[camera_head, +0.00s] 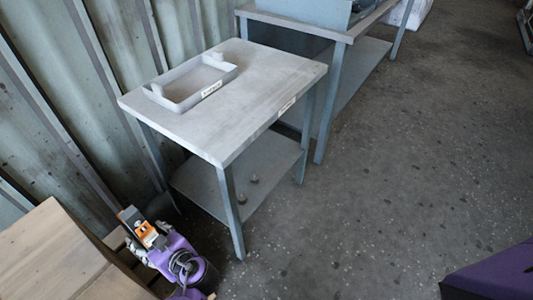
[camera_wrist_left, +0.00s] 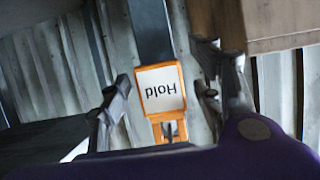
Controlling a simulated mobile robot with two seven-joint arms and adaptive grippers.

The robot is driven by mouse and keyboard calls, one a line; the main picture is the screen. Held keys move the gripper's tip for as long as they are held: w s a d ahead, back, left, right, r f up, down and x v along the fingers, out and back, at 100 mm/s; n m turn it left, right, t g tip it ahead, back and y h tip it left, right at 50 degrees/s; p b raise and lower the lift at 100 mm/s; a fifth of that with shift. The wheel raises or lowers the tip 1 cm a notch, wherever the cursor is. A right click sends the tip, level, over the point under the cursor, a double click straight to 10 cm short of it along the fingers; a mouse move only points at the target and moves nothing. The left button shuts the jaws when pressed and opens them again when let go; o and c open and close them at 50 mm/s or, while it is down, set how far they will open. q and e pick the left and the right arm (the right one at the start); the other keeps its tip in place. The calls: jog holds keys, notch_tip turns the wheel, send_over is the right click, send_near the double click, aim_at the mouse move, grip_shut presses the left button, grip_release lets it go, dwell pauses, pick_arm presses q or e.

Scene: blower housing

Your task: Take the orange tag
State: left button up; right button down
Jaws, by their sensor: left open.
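The orange tag (camera_head: 147,233) has a white face and shows in the head view at the lower left, right at my left gripper (camera_head: 143,241). My left gripper (camera_wrist_left: 162,92) is open, with one finger on each side of the tag and a visible gap to each. A small grey metal piece shows at the tag's lower end. I cannot tell whether the tag touches anything behind it. My right gripper is not in view.
A wooden box (camera_head: 48,255) stands close left of my left gripper. A grey table (camera_head: 260,80) with a lower shelf (camera_head: 205,185) stands to the right and holds a grey tray (camera_head: 205,97). A corrugated wall (camera_head: 60,100) is behind.

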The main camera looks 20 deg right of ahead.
pick_arm(q)
jog(key=c, duration=1.2)
jog(key=shift+r+p, duration=0.3)
jog(key=shift+r, duration=0.3)
jog(key=shift+c, duration=0.2)
jog(key=shift+s+d, duration=0.55)
jog(key=shift+s, duration=0.3)
jog(key=shift+s+d, duration=0.55)
jog(key=shift+s, duration=0.25)
jog(key=shift+s+d, duration=0.55)
jog(key=shift+s, duration=0.3)
jog(key=s+d+b, duration=0.2)
jog(key=s+d, duration=0.2)
jog(key=s, duration=0.2)
jog(key=shift+s+d, duration=0.25)
jog(key=shift+s, duration=0.05)
